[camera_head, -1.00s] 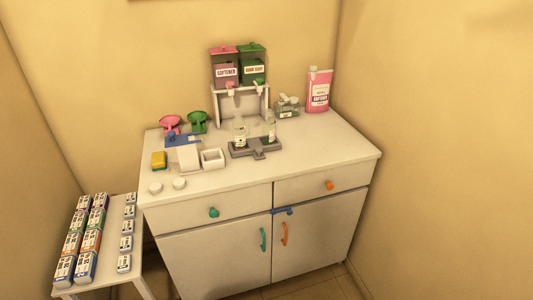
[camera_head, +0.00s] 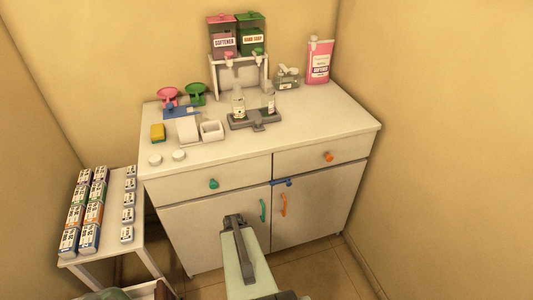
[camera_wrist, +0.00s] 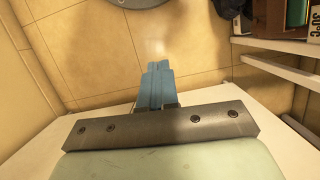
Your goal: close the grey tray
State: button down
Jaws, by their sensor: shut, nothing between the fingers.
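The grey tray (camera_head: 240,124) lies on the white counter in the head view, below the dispenser stand. It has a short tab at its front, and two clear bottles (camera_head: 238,104) (camera_head: 270,99) stand on it. It is too small to tell how far out it sits. My gripper (camera_head: 233,219) is low in front of the cabinet doors, well below the counter and apart from the tray. In the wrist view its blue fingers (camera_wrist: 156,85) are together and empty, above the tiled floor. The tray does not show in the wrist view.
The dispenser stand (camera_head: 218,76) holds softener and hand soap tanks. Scoops, a yellow sponge (camera_head: 158,132) and a white box (camera_head: 212,131) crowd the counter's left; its right front is clear. A blue latch (camera_head: 284,182) spans the cabinet doors. A side table (camera_head: 113,238) holds several packets.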

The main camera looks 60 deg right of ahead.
aim_at(261, 122)
jog(key=s+d+r+m+t+h, duration=0.2)
jog(key=s+d+r+m+t, duration=0.3)
jog(key=d+r, duration=0.75)
jog(key=s+d+r+m+t+h, duration=0.2)
jog(key=s+d+r+m+t, duration=0.15)
jog(key=s+d+r, duration=0.85)
jog(key=w+d+r+m+t+h, duration=0.25)
jog(key=w+r+t, duration=0.3)
jog(key=r, duration=0.35)
jog(key=w+d+r+m+t+h, duration=0.1)
jog(key=w+d+r+t, duration=0.4)
jog(key=r, duration=0.4)
jog(key=shift+g, duration=0.7)
jog(key=x, duration=0.9)
jog(key=a+x, duration=0.1)
jog(key=x, duration=0.3)
jog(key=shift+w+d, duration=0.15)
jog(key=shift+w, duration=0.35)
